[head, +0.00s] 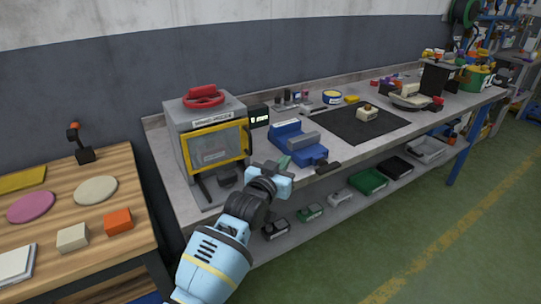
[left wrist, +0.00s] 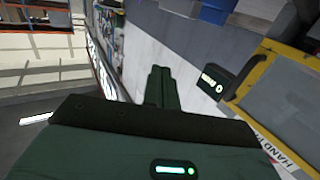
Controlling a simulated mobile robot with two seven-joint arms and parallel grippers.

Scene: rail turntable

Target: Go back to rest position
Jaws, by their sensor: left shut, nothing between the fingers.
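My left gripper (head: 284,162) is in front of the workbench, at the blue vise (head: 298,145) in the picture. Its fingers are shut together with nothing between them. In the left wrist view the two dark green fingers (left wrist: 158,88) lie side by side. I cannot tell whether the gripper touches the vise. My right gripper is in neither view.
A grey machine with a yellow-framed door (head: 217,146) stands left of the vise, with a small display (head: 259,117) beside it. A wooden table (head: 120,185) is at the left. A lower shelf holds bins such as a green one (head: 368,181). The green floor (head: 420,230) at right is clear.

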